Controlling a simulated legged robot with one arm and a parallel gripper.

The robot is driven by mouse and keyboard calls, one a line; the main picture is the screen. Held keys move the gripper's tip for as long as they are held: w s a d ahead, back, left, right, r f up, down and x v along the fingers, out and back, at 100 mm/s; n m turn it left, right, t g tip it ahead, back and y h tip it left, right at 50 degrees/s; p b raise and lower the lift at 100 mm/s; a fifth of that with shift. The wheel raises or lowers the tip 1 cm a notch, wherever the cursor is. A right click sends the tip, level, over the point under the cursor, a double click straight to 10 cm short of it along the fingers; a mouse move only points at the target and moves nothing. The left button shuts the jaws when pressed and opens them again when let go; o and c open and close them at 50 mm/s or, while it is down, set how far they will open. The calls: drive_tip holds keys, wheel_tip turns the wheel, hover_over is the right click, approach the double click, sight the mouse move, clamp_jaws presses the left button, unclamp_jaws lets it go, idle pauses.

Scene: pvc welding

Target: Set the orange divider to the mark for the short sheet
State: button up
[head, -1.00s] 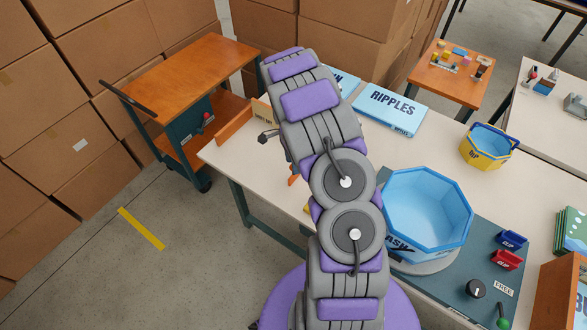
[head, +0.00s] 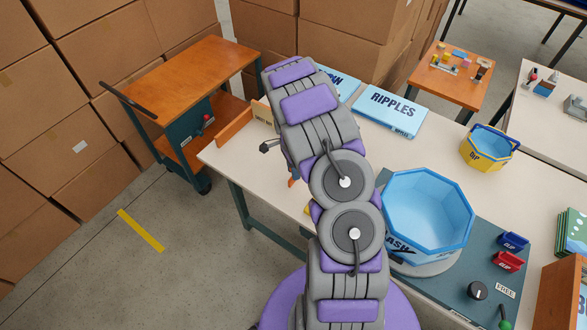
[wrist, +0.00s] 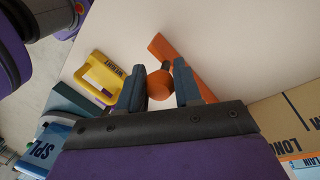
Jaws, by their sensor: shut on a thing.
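In the wrist view my gripper (wrist: 160,88) is shut on a round orange knob (wrist: 160,85) between its two dark fingers. An orange bar (wrist: 187,65), which looks like the divider, lies on the pale table just behind the knob. The join between knob and bar is partly hidden by the fingers. In the head view my arm hides the gripper and most of this area. A small orange piece (head: 292,182) shows at the arm's left edge.
A yellow piece with a label (wrist: 104,76) lies left of my gripper. A cardboard piece lettered LONG (wrist: 290,112) is at the right. In the head view, an orange board (head: 234,127) stands at the table's left edge, and a blue octagonal tub (head: 428,205) stands right of my arm.

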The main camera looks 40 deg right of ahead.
clamp_jaws()
drive_tip(key=shift+w, duration=0.15)
drive_tip(key=w+a, duration=0.1)
drive_tip(key=w, duration=0.4)
drive_tip(key=w+a, duration=0.2)
drive_tip(key=w, duration=0.2)
drive_tip(key=w+a, duration=0.2)
drive_tip(key=w, duration=0.3)
drive_tip(key=shift+w, duration=0.3)
drive_tip(key=o, duration=0.7)
unclamp_jaws()
drive_tip(key=shift+r, duration=0.1)
